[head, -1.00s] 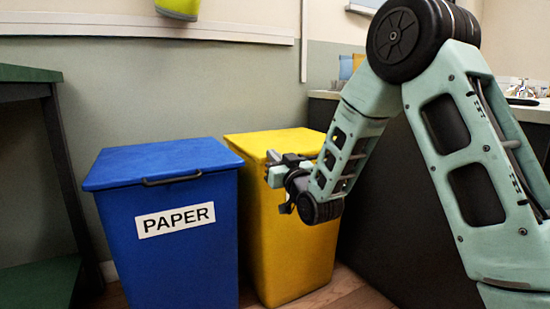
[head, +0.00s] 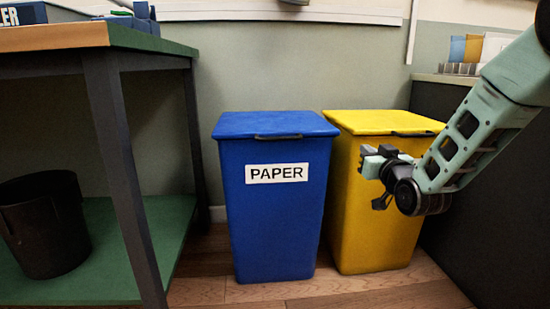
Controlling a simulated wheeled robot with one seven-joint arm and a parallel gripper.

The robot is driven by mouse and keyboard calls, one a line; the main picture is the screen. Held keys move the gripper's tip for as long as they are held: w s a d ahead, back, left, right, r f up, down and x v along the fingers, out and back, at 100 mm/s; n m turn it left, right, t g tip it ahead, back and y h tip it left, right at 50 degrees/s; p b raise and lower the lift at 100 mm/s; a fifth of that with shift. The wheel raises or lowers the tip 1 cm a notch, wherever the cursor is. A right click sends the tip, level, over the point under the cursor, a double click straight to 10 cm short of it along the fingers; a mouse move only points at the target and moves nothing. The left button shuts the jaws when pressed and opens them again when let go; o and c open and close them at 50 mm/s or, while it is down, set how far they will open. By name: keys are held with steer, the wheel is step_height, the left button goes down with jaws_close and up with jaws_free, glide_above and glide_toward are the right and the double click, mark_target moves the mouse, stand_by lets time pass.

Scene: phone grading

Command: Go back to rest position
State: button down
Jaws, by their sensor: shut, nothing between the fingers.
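My gripper (head: 376,177) shows in the head view at the right of centre, in front of the yellow bin. It is shut and holds nothing. My pale green arm reaches in from the right edge to it. I cannot tell the exact gap between my gripper and the yellow bin, but it appears clear of the bin's front.
A blue bin (head: 275,225) labelled PAPER, lid closed, stands left of the yellow bin (head: 375,245), also closed. A green-topped table (head: 150,42) with a black bucket (head: 45,225) on its lower shelf is at left. A dark counter (head: 450,210) is at right. Wooden floor (head: 330,292) shows in front.

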steer(key=s+a+r+n+g+y+p, duration=0.25)
steer(key=s+a+g+p, duration=0.75)
steer(key=s+a, duration=0.7)
steer(key=s+d+r+n+g+h+p, duration=0.2)
steer(key=s+g+p, duration=0.2)
steer(key=s, duration=0.9)
steer(key=s+d+r+n+g+h+p, duration=0.1)
steer(key=s+r+n+g+h+p, duration=0.25)
steer(key=s, duration=0.95)
step_height(320, 180, up, 36)
steer(key=m+g+y+p, duration=0.1)
steer(key=p, duration=3.6)
steer(key=shift+w+d+r+y, duration=0.2)
steer(key=shift+r+y, duration=0.05)
steer(key=shift+y, duration=0.05)
steer(key=shift+d, duration=0.1)
